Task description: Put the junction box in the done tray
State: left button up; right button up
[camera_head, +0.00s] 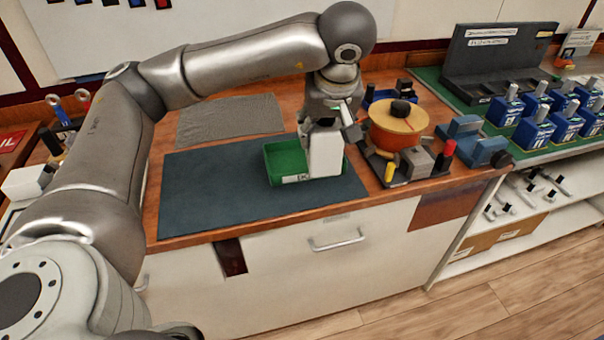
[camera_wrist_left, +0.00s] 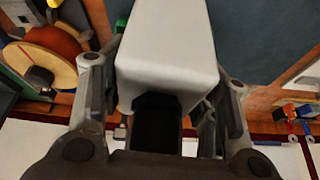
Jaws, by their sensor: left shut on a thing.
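The junction box (camera_head: 325,154) is a white, upright block, seen in the head view at the right part of the green tray. My left gripper (camera_head: 328,122) is above it with its fingers shut on its upper part. In the left wrist view the white box (camera_wrist_left: 167,50) fills the space between the fingers of my left gripper (camera_wrist_left: 162,95). The green done tray (camera_head: 284,160) lies on the dark mat, with a white label on its front wall. The box hides the tray's right part, and I cannot tell whether the box touches the tray floor. My right gripper is not in view.
The dark blue mat (camera_head: 210,190) is bare left of the tray. Close on the right stand an orange-and-yellow spool (camera_head: 398,122) and a dark tray of small parts (camera_head: 420,160). Blue breakers (camera_head: 535,130) stand in rows on the green bench mat farther right. A grey cloth (camera_head: 230,120) lies behind.

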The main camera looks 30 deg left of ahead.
pick_arm(q)
jog(key=shift+w+a+r+n+b, duration=0.2)
jog(key=shift+w+a+n+b, duration=0.2)
jog(key=shift+n, duration=0.2)
jog(key=shift+a, duration=0.4)
jog(key=w+a+f+p, duration=0.1)
jog(key=w+a+f, duration=0.2)
jog(key=f, duration=0.1)
jog(key=w+a+f, duration=0.3)
jog(key=f, duration=0.1)
jog(key=w+a+f+p, duration=0.1)
jog(key=w+a+f, duration=0.2)
jog(key=f, duration=0.1)
jog(key=shift+a+p, duration=0.25)
jog(key=shift+p, duration=0.1)
jog(key=shift+f, duration=0.2)
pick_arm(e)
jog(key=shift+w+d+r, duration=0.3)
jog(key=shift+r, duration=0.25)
pick_arm(q)
jog(key=shift+f, duration=0.15)
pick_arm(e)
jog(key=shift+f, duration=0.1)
pick_arm(q)
jog(key=o, duration=1.4)
jog(key=shift+c, duration=0.2)
